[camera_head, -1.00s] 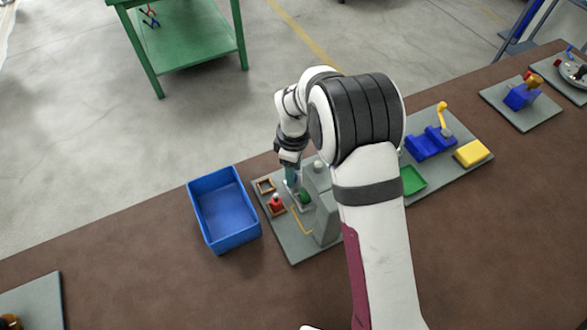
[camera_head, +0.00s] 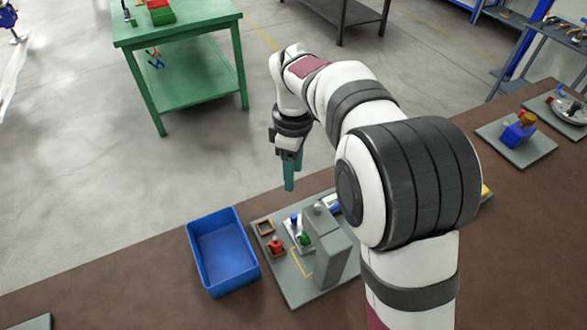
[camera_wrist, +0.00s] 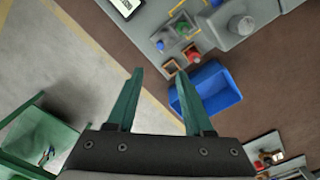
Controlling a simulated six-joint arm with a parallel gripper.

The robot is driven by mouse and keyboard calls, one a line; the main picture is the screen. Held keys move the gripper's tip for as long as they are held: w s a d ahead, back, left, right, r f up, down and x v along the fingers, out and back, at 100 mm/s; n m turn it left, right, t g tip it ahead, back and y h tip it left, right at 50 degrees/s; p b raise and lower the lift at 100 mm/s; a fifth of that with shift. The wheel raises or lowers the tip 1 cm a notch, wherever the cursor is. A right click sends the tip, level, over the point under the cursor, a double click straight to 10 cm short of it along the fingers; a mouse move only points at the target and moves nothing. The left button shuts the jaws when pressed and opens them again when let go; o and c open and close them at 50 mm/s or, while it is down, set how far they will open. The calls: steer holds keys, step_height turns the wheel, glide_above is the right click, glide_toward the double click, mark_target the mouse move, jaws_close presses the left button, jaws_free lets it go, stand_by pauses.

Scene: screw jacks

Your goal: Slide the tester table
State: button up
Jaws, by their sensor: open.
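The tester (camera_head: 328,250) is a grey block-shaped column on a grey board (camera_head: 290,287). The tester table is a small light plate (camera_head: 292,234) beside the column's left side. A blue-topped piece (camera_head: 294,218) and a green piece (camera_head: 304,238) stand at it. The plate also shows in the wrist view (camera_wrist: 169,43), at the top. A red piece (camera_head: 276,245) sits in a brown square frame to the left. My gripper (camera_head: 289,182) is open and empty, with teal fingers pointing down, above and behind the board. Both fingers show apart in the wrist view (camera_wrist: 160,76).
A blue bin (camera_head: 222,252) stands left of the tester board. An empty brown frame (camera_head: 265,227) lies on the board near the red piece. A display (camera_head: 331,203) is behind the column. My arm hides the bench right of the tester. A green table (camera_head: 190,85) stands beyond.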

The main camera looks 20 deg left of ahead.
steer(key=s+a+f+n+t+h, duration=0.2)
steer(key=s+a+n+h, duration=0.1)
steer(key=a+n, duration=0.2)
steer(key=n, duration=0.1)
glide_toward(292, 216)
steer(key=shift+h, duration=0.4)
steer(key=x, duration=0.9)
steer(key=shift+a+f, duration=0.1)
steer(key=shift+a, duration=0.15)
jaws_close()
stand_by(0.3)
